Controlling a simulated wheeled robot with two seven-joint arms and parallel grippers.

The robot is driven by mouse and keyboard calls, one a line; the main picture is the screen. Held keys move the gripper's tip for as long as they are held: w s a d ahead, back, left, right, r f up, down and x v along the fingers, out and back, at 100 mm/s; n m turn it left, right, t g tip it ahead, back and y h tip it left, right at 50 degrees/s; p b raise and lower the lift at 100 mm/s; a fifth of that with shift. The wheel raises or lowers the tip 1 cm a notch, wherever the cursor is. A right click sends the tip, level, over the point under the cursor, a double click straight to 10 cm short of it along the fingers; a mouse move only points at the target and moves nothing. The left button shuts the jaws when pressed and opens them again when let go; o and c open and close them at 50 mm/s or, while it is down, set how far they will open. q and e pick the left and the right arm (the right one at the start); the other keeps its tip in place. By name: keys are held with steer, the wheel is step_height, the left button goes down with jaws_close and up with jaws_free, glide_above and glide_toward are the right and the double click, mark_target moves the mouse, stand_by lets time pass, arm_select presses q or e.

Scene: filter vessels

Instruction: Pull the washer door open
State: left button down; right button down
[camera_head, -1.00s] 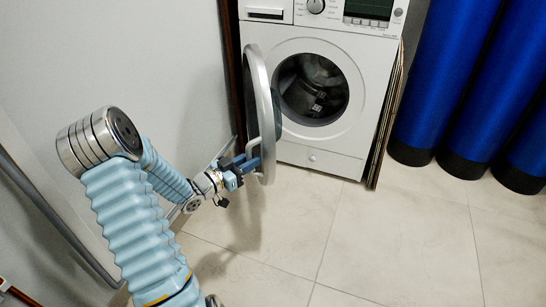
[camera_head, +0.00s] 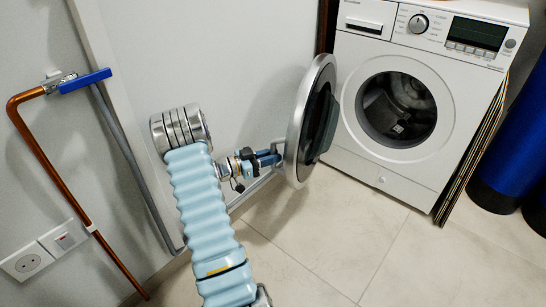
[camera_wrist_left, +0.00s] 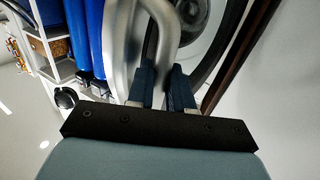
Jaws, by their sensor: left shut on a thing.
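The white washer (camera_head: 410,100) stands against the wall at the upper right of the head view. Its round door (camera_head: 306,120), with a silver rim and dark glass, stands wide open to the left of the dark drum opening (camera_head: 397,108). My left gripper (camera_head: 272,157) is at the near left edge of the door, shut on its rim or handle. My right gripper is not in view.
A copper pipe (camera_head: 50,152) with a blue-handled valve (camera_head: 84,80) and a wall socket (camera_head: 24,262) are on the left wall. Blue cylinders (camera_head: 505,150) stand right of the washer. The tiled floor (camera_head: 340,245) in front is clear.

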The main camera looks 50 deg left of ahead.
arm_select(q)
steer(key=shift+w+a+r, duration=0.1)
steer(key=shift+w+r, duration=0.2)
steer(key=shift+w, duration=0.1)
steer(key=c, duration=1.4)
jaws_free()
steer(key=shift+o, duration=1.3)
steer(key=shift+w+a+f, duration=0.1)
steer(key=shift+w+f, duration=0.05)
steer(key=shift+f, duration=0.05)
steer(key=shift+o, duration=0.2)
steer(key=shift+w+d, duration=0.25)
steer(key=shift+d, duration=0.25)
steer(key=shift+s+a, duration=0.2)
steer(key=shift+s, duration=0.1)
steer(key=shift+s, duration=0.15)
steer(key=v, duration=0.7)
steer(key=shift+p, duration=0.3)
steer(key=shift+s, duration=0.1)
